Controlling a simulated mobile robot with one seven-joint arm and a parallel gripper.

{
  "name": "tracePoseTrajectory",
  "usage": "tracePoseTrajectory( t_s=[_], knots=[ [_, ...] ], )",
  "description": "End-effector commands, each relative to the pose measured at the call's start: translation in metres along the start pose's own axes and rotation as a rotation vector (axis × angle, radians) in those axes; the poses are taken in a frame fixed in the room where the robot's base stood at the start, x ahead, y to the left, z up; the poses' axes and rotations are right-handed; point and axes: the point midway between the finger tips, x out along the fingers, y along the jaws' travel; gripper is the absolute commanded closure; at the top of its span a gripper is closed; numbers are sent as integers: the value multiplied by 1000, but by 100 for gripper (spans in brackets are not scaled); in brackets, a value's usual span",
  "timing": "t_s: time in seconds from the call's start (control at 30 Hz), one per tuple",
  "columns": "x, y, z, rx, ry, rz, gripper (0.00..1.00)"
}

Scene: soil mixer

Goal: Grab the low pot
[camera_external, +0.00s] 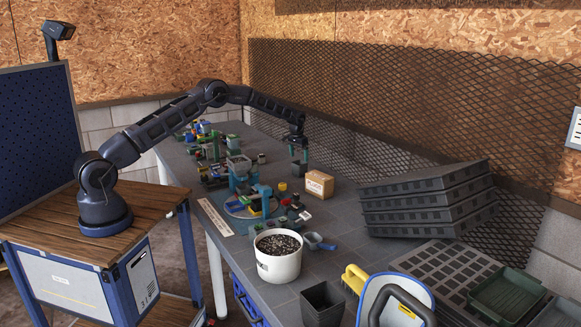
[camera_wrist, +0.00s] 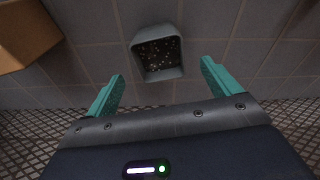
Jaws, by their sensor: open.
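A small grey square pot (camera_wrist: 158,72) with dark, speckled soil in it shows in the wrist view. It stands on the grey tiled surface, ahead of my gripper (camera_wrist: 162,70) and roughly between the lines of its two teal fingers. The fingers are spread wide and nothing is between them. They do not appear to touch the pot. In the external view my gripper (camera_external: 299,153) points down over the far part of the bench, behind a cardboard box. A small grey shape shows under the fingertips there; the pot is hard to make out in that view.
The cardboard box (camera_external: 319,183) stands close by and also shows at upper left in the wrist view (camera_wrist: 25,38). Stacked black trays (camera_external: 425,205) stand to the right. A white bucket of soil (camera_external: 278,258) is nearer. A mesh panel (camera_external: 400,110) runs along the back.

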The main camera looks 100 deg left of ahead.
Motion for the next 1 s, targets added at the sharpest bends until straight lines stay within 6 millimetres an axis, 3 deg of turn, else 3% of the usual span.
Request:
tracePoseTrajectory(
  t_s=[0.1, 0.37, 0.6, 0.9, 1.0],
  knots=[
    [16, 0, 0, 0, 0, 0, 11],
    [32, 0, 1, 0, -1, 0, 11],
    [65, 0, 2, 1, 0, 1, 11],
    [71, 0, 1, 1, 1, 0, 11],
    [71, 0, 1, 1, 1, 0, 29]
  ],
)
